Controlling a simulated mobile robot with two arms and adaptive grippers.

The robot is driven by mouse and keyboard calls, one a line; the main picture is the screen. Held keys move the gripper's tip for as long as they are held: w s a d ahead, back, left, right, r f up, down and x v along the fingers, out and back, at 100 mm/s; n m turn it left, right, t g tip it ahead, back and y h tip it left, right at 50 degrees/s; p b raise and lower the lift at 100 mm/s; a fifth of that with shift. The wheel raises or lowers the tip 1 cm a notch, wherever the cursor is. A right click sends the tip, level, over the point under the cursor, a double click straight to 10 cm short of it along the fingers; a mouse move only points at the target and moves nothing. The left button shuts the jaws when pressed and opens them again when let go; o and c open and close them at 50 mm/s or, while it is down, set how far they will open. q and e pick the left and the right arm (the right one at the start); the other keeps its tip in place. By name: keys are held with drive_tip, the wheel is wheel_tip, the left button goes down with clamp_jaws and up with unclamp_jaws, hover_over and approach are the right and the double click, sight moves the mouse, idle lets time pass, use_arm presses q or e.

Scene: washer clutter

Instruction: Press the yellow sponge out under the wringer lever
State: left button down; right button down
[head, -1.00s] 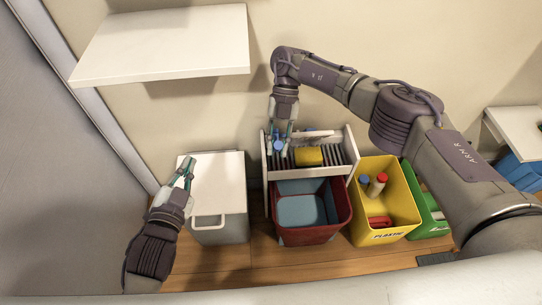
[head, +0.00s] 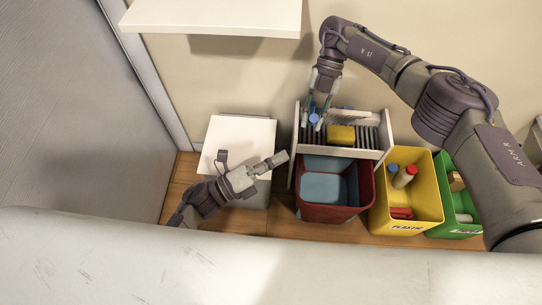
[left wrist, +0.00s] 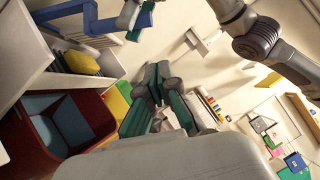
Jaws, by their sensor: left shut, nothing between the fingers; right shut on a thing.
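The yellow sponge (head: 340,133) lies on the dark slats of a white wringer frame (head: 341,152); the sponge also shows in the left wrist view (left wrist: 82,62). My right gripper (head: 318,112) is shut on a blue part, apparently the wringer lever (head: 314,118), left of the sponge. A blue bar shows in the left wrist view (left wrist: 146,18), above the sponge.
A red bin (head: 326,213) with a blue-grey inside stands under the wringer. A yellow bin (head: 428,207) with bottles and a green bin (head: 456,226) stand right of it. The white-lidded box (head: 233,133) is at left. A white shelf (head: 215,15) hangs above.

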sight(313, 120)
use_arm(q)
drive_tip(key=w+d+r, duration=0.2)
drive_tip(key=w+d, duration=0.3)
drive_tip(key=w, duration=0.1)
drive_tip(key=shift+w+d+r, duration=0.2)
drive_tip(key=shift+w+r, duration=0.1)
drive_tip(key=shift+r, duration=0.05)
drive_tip(key=shift+w+r, duration=0.55)
drive_tip(key=shift+r, duration=0.2)
use_arm(e)
drive_tip(key=c, duration=1.4)
unclamp_jaws()
drive_tip(key=shift+s+f, duration=0.1)
drive_tip(key=o, duration=0.4)
